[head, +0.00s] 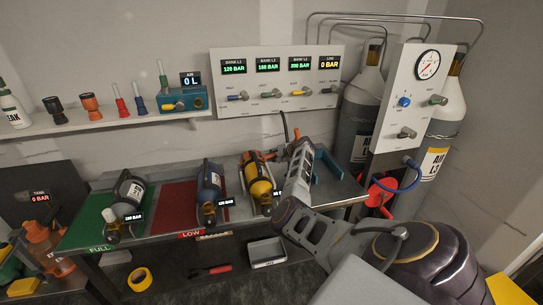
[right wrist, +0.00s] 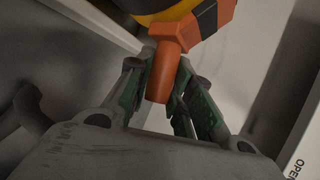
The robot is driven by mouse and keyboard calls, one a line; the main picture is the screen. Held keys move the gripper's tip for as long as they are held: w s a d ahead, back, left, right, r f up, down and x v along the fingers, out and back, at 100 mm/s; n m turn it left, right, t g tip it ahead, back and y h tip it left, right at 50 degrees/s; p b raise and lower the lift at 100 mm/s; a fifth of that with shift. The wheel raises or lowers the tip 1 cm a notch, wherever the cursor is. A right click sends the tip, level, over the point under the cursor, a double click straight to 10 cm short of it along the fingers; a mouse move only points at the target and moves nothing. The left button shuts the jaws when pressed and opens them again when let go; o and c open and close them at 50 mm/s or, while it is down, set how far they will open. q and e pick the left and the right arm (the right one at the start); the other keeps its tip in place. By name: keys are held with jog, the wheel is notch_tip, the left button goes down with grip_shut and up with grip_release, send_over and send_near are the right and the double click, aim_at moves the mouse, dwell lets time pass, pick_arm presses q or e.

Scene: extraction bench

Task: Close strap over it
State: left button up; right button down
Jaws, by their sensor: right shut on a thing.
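A yellow cylinder (head: 259,185) with a dark band lies at the right end of the bench. An orange strap holder (head: 254,157) shows at its far end, partly hidden by my right gripper (head: 290,146). In the right wrist view the green-padded fingers (right wrist: 170,88) are shut on the orange strap handle (right wrist: 164,75). The handle joins an orange piece beside the yellow and black cylinder (right wrist: 205,14). Whether the strap lies fully across the cylinder is hidden. My left gripper is not in view.
A grey-black cylinder (head: 130,189) lies on the green mat (head: 88,228), and a blue one (head: 209,182) near the red mat (head: 178,207). A teal holder (head: 328,165) stands right of my gripper. A gauge panel (head: 408,100) and tall tanks (head: 357,107) stand at right.

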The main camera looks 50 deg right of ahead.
jog(key=shift+f, duration=0.4)
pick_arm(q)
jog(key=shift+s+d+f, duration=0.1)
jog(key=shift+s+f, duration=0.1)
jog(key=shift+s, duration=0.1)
pick_arm(e)
jog(key=c, duration=1.3)
grip_release()
jog(key=shift+d+r, duration=0.1)
jog(key=shift+o, duration=0.2)
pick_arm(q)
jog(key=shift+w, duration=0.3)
pick_arm(e)
jog(key=shift+s+r, duration=0.1)
jog(key=shift+s, duration=0.1)
jog(key=v, duration=1.1)
jog(key=shift+s, duration=0.3)
